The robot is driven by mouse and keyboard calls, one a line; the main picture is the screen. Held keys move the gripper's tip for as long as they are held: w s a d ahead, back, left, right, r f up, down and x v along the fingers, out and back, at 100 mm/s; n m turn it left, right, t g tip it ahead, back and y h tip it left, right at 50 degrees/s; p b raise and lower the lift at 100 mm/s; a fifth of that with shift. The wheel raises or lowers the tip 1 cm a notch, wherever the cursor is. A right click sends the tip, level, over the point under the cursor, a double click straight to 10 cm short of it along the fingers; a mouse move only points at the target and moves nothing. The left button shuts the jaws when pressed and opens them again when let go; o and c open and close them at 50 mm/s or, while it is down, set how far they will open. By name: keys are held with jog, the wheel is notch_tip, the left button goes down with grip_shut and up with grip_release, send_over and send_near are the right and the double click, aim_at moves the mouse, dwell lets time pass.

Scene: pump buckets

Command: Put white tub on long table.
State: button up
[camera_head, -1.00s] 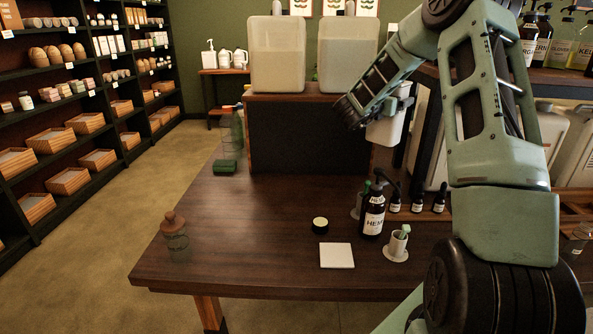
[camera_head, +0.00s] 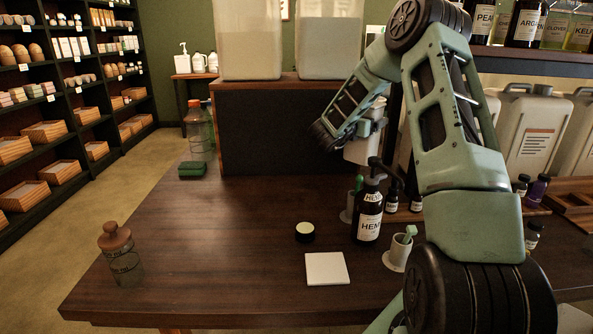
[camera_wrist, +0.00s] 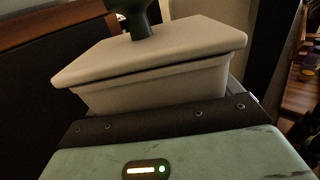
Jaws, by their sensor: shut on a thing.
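The white tub (camera_head: 360,150) is a pale box with a rimmed lid, held in the air by my gripper (camera_head: 376,120) in front of the dark raised block at the back. In the wrist view the tub (camera_wrist: 150,92) fills the upper middle, slightly tilted in the picture, with a dark round piece on its lid. My gripper is shut on it; the fingertips are mostly hidden. The long dark wood table (camera_head: 220,260) spreads below and in front, and the tub is apart from its top.
On the table stand a brown-capped bottle (camera_head: 120,255), a black jar (camera_head: 304,232), a white square tile (camera_head: 327,269), a dark pump bottle (camera_head: 368,215) and a white cup (camera_head: 398,252). A green sponge (camera_head: 192,169) lies at the back left. The middle left is clear.

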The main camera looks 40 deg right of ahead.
aim_at(363, 149)
jog(key=shift+f, duration=4.9)
jog(key=o, duration=1.5)
jog(key=shift+f, duration=0.15)
jog(key=shift+o, duration=0.4)
jog(key=shift+a, duration=0.1)
jog(key=s+a+b, duration=0.1)
jog(key=a, duration=1)
jog(key=shift+a, duration=0.4)
